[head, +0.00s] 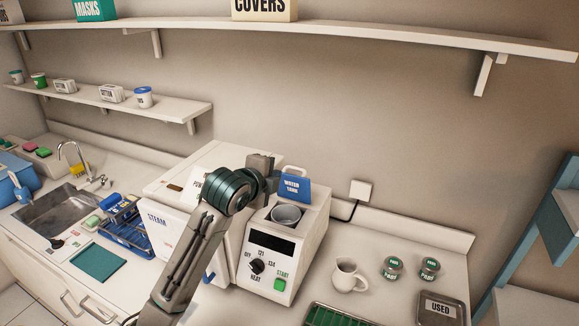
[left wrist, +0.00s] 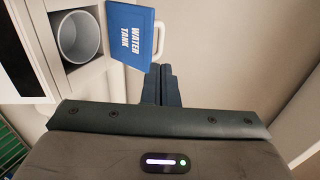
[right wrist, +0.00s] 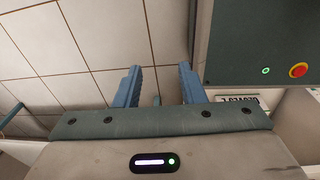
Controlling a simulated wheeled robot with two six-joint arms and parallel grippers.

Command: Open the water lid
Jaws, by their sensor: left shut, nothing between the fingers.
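The blue water tank lid (head: 293,189) stands tilted up at the back of the white steam machine (head: 306,233). The round grey tank opening (head: 286,215) shows uncovered in front of it. In the left wrist view the lid (left wrist: 131,36) has a white handle (left wrist: 160,40) at its edge, and the opening (left wrist: 80,38) lies beside it. My left gripper (left wrist: 161,84) is shut and empty, close to the lid near its handle side; whether it touches the lid I cannot tell. My right gripper (right wrist: 159,84) is open and empty, above the tiled floor.
A white mug (head: 347,276), two small green-labelled jars (head: 393,267) and a tray marked used (head: 440,308) stand to the right on the counter. A green rack (head: 335,316) is in front. A sink (head: 52,213) is at the left, with shelves above.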

